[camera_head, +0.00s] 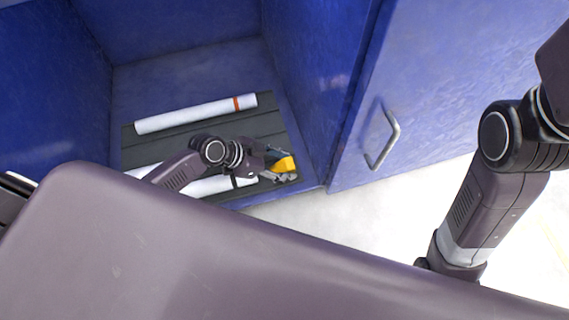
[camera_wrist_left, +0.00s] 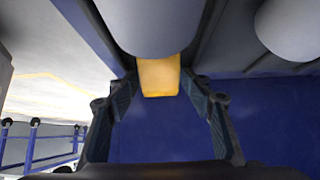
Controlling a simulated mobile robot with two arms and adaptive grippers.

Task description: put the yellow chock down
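The yellow chock (camera_head: 285,164) sits near the right end of the nearer white pipe (camera_head: 208,187), by the front right of the dark ribbed mat (camera_head: 262,124). In the left wrist view the yellow chock (camera_wrist_left: 159,77) is just below the end of a white pipe (camera_wrist_left: 150,22); I cannot tell whether they touch. My left gripper (camera_head: 281,170) is at the chock. In the wrist view its two fingers (camera_wrist_left: 161,88) stand on either side of the chock with small gaps, so it looks open. My right gripper is out of view.
A second white pipe (camera_head: 197,114) with an orange band lies farther back on the mat. Blue walls close in the bay at the left, back and right. A blue door with a metal handle (camera_head: 383,137) stands to the right. Pale floor (camera_head: 350,228) in front is clear.

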